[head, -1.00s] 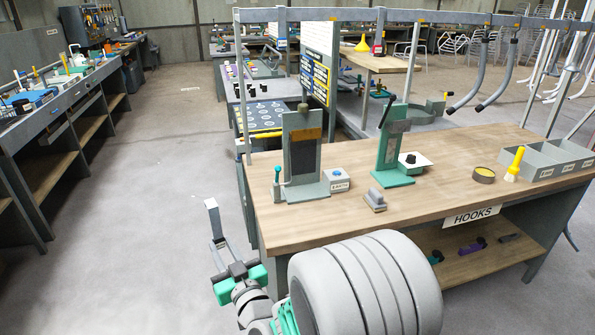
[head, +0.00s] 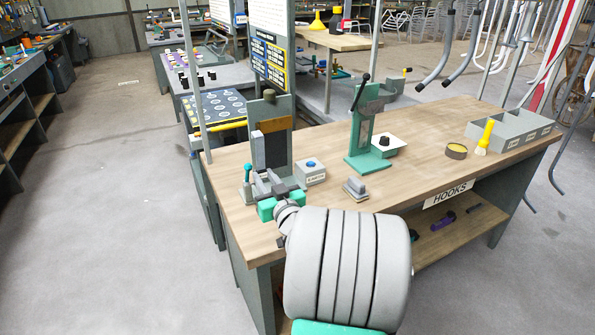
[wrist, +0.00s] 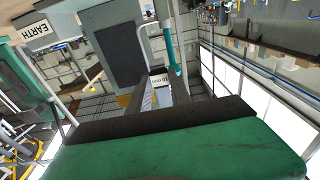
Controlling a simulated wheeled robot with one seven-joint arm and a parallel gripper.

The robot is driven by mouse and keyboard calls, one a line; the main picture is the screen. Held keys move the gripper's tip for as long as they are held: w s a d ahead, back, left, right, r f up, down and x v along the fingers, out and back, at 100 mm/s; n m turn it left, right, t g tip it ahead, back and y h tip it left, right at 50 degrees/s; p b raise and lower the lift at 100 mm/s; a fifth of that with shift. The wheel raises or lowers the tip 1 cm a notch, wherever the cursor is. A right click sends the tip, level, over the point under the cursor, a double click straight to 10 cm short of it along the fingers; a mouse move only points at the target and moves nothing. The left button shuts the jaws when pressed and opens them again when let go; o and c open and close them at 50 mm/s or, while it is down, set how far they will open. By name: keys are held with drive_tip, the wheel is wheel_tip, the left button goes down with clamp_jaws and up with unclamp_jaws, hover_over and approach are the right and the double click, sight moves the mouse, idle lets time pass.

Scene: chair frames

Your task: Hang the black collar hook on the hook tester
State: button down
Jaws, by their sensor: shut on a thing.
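The hook tester, a grey stand (head: 284,118) with a dark panel and a brown band, stands at the bench's left end. My gripper (head: 278,188) is low in front of it, above the bench. It is shut on what appears to be the black collar hook; the hook is mostly hidden and its outline is unclear. In the wrist view my gripper (wrist: 164,92) points at the tester, whose dark panel (wrist: 108,42) and teal-handled lever (wrist: 171,50) are close ahead. I cannot tell whether the hook touches the tester.
A grey block (head: 355,187) and a green press (head: 366,135) are farther right. Grey bins (head: 512,130) stand at the right end. The shelf below holds a purple hook (head: 443,220) and other hooks.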

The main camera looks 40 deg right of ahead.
drive_tip(key=s+d+r, duration=0.3)
drive_tip(key=s+d, duration=0.1)
drive_tip(key=d, duration=0.3)
drive_tip(key=shift+s+d+b, duration=0.2)
drive_tip(key=shift+s+b, duration=0.15)
drive_tip(key=shift+s, duration=0.05)
drive_tip(key=shift+f+b+x, duration=0.2)
drive_tip(key=shift+b+x, duration=0.15)
drive_tip(key=shift+x, duration=0.5)
drive_tip(key=shift+f+b+x, duration=0.2)
drive_tip(key=shift+b+x, duration=0.2)
drive_tip(key=shift+x, duration=0.45)
drive_tip(key=shift+f+b+x, duration=0.25)
drive_tip(key=shift+b+x, duration=0.1)
drive_tip(key=shift+x, duration=0.55)
drive_tip(key=shift+b, duration=0.9)
drive_tip(key=shift+w, duration=0.15)
drive_tip(key=shift+x, duration=1.05)
